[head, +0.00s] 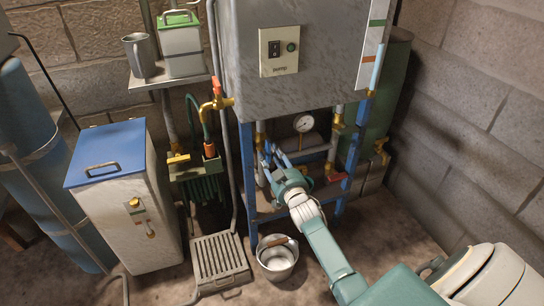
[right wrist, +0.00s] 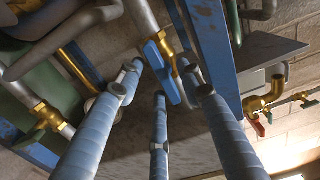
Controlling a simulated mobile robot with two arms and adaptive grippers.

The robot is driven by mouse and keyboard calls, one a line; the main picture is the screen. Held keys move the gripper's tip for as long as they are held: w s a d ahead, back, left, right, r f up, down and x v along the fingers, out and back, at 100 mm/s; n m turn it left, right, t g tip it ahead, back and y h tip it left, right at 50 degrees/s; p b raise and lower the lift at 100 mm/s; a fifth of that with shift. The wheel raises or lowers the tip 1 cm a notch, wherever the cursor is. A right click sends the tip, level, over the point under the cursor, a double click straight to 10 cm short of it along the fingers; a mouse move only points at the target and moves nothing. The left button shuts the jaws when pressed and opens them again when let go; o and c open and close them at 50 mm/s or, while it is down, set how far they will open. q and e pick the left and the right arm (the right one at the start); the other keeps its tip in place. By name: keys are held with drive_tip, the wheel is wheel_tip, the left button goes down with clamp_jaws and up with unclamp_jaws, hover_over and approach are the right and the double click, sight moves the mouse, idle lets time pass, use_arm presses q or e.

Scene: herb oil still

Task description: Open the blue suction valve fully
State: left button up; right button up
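The blue suction valve's lever (right wrist: 161,73) shows in the right wrist view, on a brass valve body (right wrist: 166,46) in a grey pipe. The lever runs roughly along the pipe's line in that view. My right gripper (head: 272,154) reaches into the blue frame under the pump box. Its blue fingers are spread, with the lever between their tips in the wrist view; I cannot tell whether any finger touches it. In the head view the fingers and frame hide the lever. My left gripper is not in view.
The blue frame's post (right wrist: 207,45) stands close right of the fingers. A gauge (head: 303,123) and a red handle (head: 335,177) are near the gripper. A metal bucket (head: 277,262) stands on the floor below. A blue-lidded cabinet (head: 125,200) stands left.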

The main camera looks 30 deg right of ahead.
drive_tip(key=v, duration=1.2)
